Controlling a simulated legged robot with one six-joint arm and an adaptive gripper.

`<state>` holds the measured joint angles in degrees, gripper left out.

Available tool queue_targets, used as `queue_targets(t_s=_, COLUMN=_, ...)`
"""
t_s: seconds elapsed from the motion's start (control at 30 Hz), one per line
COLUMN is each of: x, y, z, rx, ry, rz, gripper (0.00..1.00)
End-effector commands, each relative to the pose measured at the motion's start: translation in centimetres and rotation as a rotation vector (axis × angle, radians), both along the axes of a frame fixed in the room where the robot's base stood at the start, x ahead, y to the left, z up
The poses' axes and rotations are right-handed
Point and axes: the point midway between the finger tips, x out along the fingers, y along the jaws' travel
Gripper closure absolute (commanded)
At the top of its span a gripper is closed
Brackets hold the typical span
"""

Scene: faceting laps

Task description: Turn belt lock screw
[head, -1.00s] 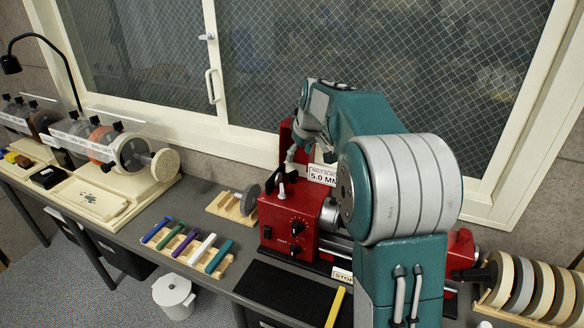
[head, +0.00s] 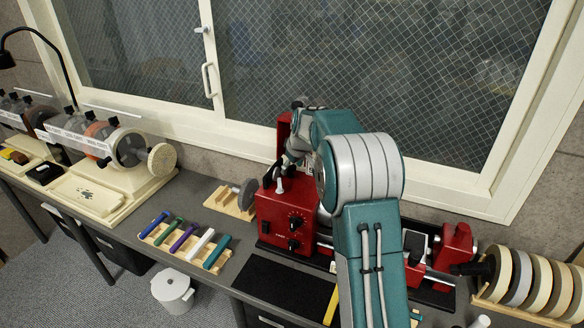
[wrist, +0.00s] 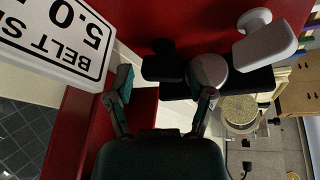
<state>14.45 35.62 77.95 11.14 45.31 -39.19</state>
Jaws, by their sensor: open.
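My gripper (wrist: 166,88) is open and empty in the wrist view, its two fingers apart in front of the red machine. Ahead of its right finger is a grey round hub with a black cross bar (wrist: 245,82), which looks like the belt lock screw. The right fingertip overlaps the hub in the picture; I cannot tell whether they touch. In the head view my gripper (head: 283,168) is at the top of the red machine (head: 284,218), partly hidden by my arm. A white lever (wrist: 266,38) stands to the right of the screw.
A white label (wrist: 58,38) reading "BELT S" and "5.0" is close on the left. A grey disc on a wooden stand (head: 228,201) and a rack of coloured sticks (head: 165,245) lie left of the machine. Several wheels (head: 520,280) stand at right. The window is behind.

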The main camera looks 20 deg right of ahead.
Motion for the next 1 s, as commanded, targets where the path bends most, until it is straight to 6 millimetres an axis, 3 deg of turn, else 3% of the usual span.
queue_targets(t_s=0.3, x=0.18, y=0.04, z=-0.4, rx=0.0, ry=-0.001, rz=0.0, gripper=0.31)
queue_targets(t_s=0.33, x=0.18, y=0.04, z=-0.4, rx=0.0, ry=-0.001, rz=0.0, gripper=0.4)
queue_targets(t_s=0.43, x=0.17, y=0.04, z=-0.39, rx=0.0, ry=0.0, rz=0.0, gripper=0.84)
queue_targets(t_s=0.47, x=0.17, y=0.04, z=-0.4, rx=0.0, ry=0.0, rz=0.0, gripper=0.93)
queue_targets(t_s=1.0, x=0.11, y=0.22, z=-0.52, rx=0.0, ry=0.003, rz=-0.107, gripper=0.93)
